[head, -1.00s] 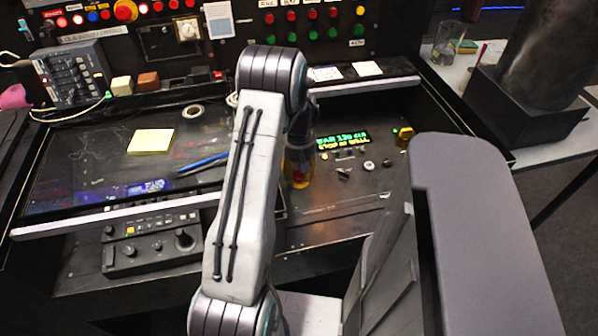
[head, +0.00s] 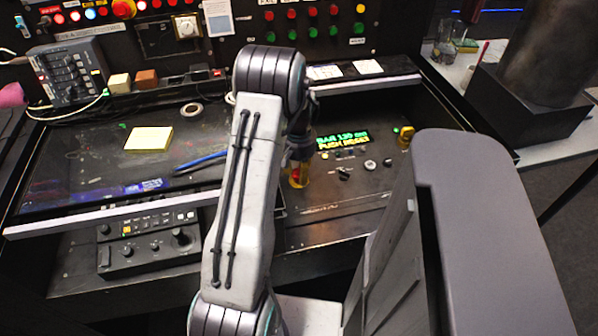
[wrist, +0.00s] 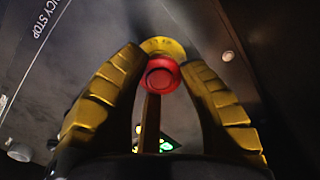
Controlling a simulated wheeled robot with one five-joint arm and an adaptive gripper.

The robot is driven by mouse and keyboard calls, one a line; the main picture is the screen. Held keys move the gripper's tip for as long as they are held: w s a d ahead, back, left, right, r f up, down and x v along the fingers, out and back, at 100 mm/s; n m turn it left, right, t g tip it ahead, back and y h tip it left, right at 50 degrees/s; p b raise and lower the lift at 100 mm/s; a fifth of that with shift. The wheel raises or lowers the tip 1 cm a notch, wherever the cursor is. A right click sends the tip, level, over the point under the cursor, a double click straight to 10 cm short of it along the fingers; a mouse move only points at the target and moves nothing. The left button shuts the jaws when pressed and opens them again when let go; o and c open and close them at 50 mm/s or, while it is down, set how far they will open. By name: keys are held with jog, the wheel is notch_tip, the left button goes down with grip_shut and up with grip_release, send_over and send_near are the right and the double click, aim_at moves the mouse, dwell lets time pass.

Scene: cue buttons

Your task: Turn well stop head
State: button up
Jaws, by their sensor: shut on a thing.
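The well stop head (wrist: 160,75) is a red round knob with a yellow collar (wrist: 163,46), near the centre of the wrist view. My gripper (wrist: 162,58) has one gold finger on each side of it and is shut on the red head. In the head view, the yellow fingers of my gripper (head: 300,176) reach down onto the dark right console, with a bit of red between them. My arm partly hides that spot. "…NCY STOP" lettering shows at the left of the wrist view.
A yellow button (head: 405,136) is farther right. A blue pen-like object (head: 201,162) lies left of my arm.

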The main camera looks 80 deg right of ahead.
jog(key=shift+a+f+m, duration=0.15)
jog(key=shift+m, duration=0.25)
